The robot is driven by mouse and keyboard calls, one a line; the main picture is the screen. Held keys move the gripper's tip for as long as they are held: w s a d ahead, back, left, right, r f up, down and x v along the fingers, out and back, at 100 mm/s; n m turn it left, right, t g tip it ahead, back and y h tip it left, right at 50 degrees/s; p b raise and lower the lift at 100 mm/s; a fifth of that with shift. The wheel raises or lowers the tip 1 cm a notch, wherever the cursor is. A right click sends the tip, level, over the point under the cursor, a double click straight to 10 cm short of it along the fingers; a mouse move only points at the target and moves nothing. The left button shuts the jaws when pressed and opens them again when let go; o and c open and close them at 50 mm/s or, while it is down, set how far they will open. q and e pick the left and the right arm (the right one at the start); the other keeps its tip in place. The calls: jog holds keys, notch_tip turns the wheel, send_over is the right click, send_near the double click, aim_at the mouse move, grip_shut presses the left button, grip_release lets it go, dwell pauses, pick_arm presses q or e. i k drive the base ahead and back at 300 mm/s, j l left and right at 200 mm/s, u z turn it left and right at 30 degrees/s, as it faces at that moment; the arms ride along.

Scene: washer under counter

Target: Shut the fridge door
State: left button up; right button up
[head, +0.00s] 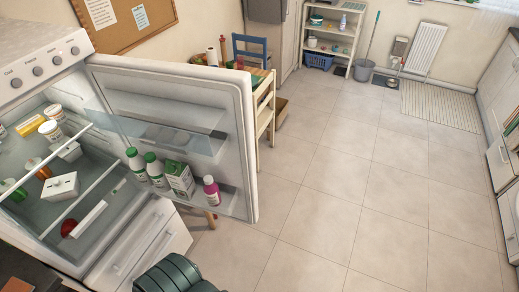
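The fridge (25,130) stands at the left with its inside showing. Its door (243,120) is wide open, swung out to the right of the body, with its inner side facing me. The door shelves hold two green-capped bottles, a green and white carton (180,178) and a pink bottle (212,190). Glass shelves inside hold jars, a yellow pack and a white box (60,187). White drawers (140,245) sit below, seemingly pushed in. Neither of my grippers is in view, and nothing is seen touching the door.
A wooden chair (264,103) and a table with a paper roll stand behind the door. The tiled floor (340,180) right of the door is clear. A dark ribbed object (175,275), possibly mine, shows at the bottom edge. Shelves, a bucket (364,70) and a mat are farther back.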

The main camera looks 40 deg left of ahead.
aim_at(216, 103)
jog(key=i+l+z, duration=0.1)
jog(key=i+l, duration=0.2)
jog(key=i+l+z, duration=0.1)
jog(key=i+l, duration=0.2)
jog(key=i, duration=0.25)
jog(key=i+j+u, duration=0.1)
jog(key=u, duration=0.3)
jog(key=i+u, duration=0.35)
jog(key=i+l+u, duration=0.1)
jog(key=u, duration=0.3)
jog(key=i+l+u, duration=0.15)
jog(key=i+u, duration=0.35)
jog(key=u, duration=0.35)
jog(key=i+u, duration=0.2)
jog(key=u, duration=0.25)
jog(key=i+u, duration=0.15)
jog(key=u, duration=0.35)
jog(key=i+l+u, duration=0.15)
jog(key=u, duration=0.3)
jog(key=i+l+u, duration=0.15)
jog(key=u, duration=0.35)
jog(key=i+l+u, duration=0.2)
jog(key=u, duration=0.15)
jog(key=i+l+u, duration=0.2)
jog(key=u, duration=0.15)
jog(key=k+j+z, duration=0.35)
jog(key=k, duration=0.3)
